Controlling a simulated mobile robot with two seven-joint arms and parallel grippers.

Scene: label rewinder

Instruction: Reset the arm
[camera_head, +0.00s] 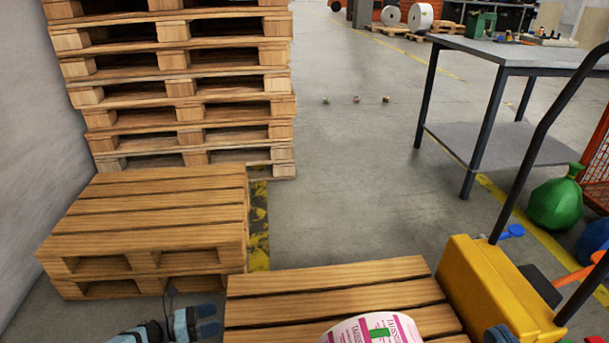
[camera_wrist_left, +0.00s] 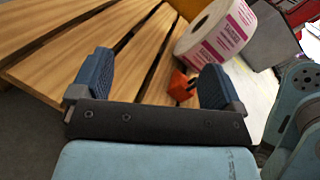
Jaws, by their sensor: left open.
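My left gripper (camera_head: 197,322) is low in the head view, beside the left end of the near pallet. In the left wrist view its two blue fingers (camera_wrist_left: 155,80) stand wide apart with nothing held between them. A white label roll with pink print (camera_head: 405,328) lies on the near pallet, cut off by the bottom edge. The roll also shows beyond the right finger in the left wrist view (camera_wrist_left: 222,32), apart from the gripper. A dark blue part at the bottom right, probably my right gripper (camera_head: 500,334), is barely in view; its jaws cannot be made out.
The near wooden pallet (camera_head: 330,285) has a yellow pallet truck (camera_head: 490,285) at its right. Two low stacked pallets (camera_head: 150,215) and a tall pallet stack (camera_head: 180,90) stand left by the wall. A grey table (camera_head: 520,52) stands right. The middle floor is mostly clear.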

